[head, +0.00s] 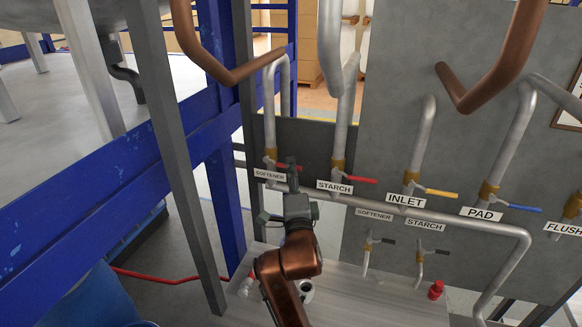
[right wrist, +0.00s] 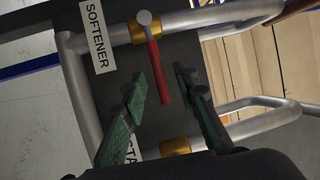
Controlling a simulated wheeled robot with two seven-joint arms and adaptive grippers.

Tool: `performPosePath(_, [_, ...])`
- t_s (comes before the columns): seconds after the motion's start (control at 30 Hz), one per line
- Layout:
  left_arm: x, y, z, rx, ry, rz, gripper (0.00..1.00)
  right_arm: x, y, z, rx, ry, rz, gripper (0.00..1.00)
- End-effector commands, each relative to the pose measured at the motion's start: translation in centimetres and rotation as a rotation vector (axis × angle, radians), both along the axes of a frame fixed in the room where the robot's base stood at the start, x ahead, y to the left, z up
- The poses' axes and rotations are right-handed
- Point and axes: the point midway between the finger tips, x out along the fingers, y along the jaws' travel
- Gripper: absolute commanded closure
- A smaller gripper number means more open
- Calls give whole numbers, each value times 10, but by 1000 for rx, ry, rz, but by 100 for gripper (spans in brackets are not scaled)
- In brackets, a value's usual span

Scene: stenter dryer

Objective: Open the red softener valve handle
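The red softener valve handle (head: 284,166) sits on a brass valve under the SOFTENER label's pipe, at the left of the upper valve row in the head view. In the right wrist view the red handle (right wrist: 156,70) points down from its round pivot, and its free end lies between my fingers. My right gripper (head: 278,190) is open around the handle's end; the right wrist view shows the fingers (right wrist: 163,82) apart, with a gap on each side of the handle. In the head view a finger partly hides the handle's end. My left gripper is not in view.
The STARCH valve's red handle (head: 359,179) is close on the right. A yellow INLET handle (head: 441,193) and a blue PAD handle (head: 525,208) follow. A horizontal pipe (head: 450,225) runs below the row. A grey post (head: 175,150) and blue frame (head: 90,180) stand left.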

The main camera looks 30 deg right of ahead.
Motion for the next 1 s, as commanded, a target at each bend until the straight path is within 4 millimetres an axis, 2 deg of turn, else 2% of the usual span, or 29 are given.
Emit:
performPosePath(0.2, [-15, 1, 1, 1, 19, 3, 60, 15, -8, 3, -1, -1, -1, 72])
performPosePath(0.47, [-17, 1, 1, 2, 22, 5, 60, 16, -9, 3, 1, -1, -1, 72])
performPosePath(0.87, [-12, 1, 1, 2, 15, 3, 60, 16, -9, 3, 1, 1, -1, 99])
performPosePath(1.0, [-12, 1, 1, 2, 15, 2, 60, 16, -9, 3, 1, 1, -1, 100])
